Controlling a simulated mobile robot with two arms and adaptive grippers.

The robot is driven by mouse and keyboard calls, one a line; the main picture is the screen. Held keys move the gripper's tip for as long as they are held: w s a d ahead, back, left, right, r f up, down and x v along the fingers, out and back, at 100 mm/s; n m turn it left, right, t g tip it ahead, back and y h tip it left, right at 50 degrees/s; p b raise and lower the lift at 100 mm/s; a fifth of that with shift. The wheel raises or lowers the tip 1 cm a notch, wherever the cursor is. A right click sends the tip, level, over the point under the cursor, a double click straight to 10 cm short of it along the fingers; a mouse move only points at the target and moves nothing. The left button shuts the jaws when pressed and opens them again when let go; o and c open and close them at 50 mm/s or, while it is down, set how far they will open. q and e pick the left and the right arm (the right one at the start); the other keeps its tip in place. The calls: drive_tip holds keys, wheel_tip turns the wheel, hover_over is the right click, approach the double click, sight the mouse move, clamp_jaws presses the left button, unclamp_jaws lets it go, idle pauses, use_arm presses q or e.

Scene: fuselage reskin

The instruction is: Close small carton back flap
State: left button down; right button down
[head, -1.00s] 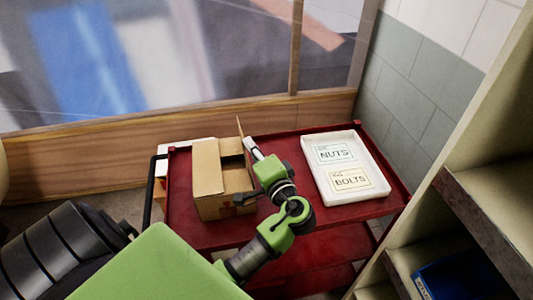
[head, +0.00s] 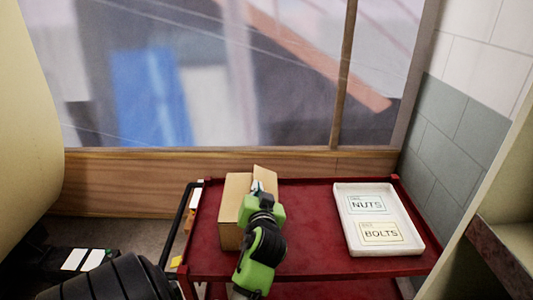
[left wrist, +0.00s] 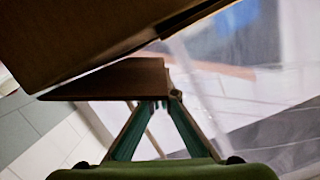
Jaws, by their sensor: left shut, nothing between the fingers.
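The small brown carton (head: 236,197) stands on the left part of the red cart in the head view. A flap (head: 266,175) stands raised at its far end, on the right. My left gripper (head: 258,187) is shut and empty, its tips close to this flap at the carton's right side. The gripper and arm hide much of the carton's right side and opening. In the left wrist view, a brown carton panel (left wrist: 80,38) fills the upper left, and a flap (left wrist: 115,79) lies just beyond the fingertips (left wrist: 162,103). I cannot tell if they touch. My right gripper is out of view.
A white tray (head: 347,232) with NUTS and BOLTS labels stands on the right of the red cart (head: 310,220). Bare cart top lies between carton and tray. A wooden ledge and window are behind, shelving (head: 490,230) at the right.

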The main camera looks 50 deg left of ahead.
use_arm(q)
drive_tip(key=shift+s+a+f+n, duration=0.2)
drive_tip(key=shift+f+n, duration=0.25)
drive_tip(key=shift+n, duration=0.05)
drive_tip(key=shift+s+a+f+n+t+h, duration=0.1)
drive_tip(key=shift+a+f+n+t+h, duration=0.15)
drive_tip(key=shift+f+n, duration=0.2)
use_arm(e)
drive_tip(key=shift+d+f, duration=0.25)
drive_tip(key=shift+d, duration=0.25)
use_arm(q)
drive_tip(key=shift+n, duration=0.25)
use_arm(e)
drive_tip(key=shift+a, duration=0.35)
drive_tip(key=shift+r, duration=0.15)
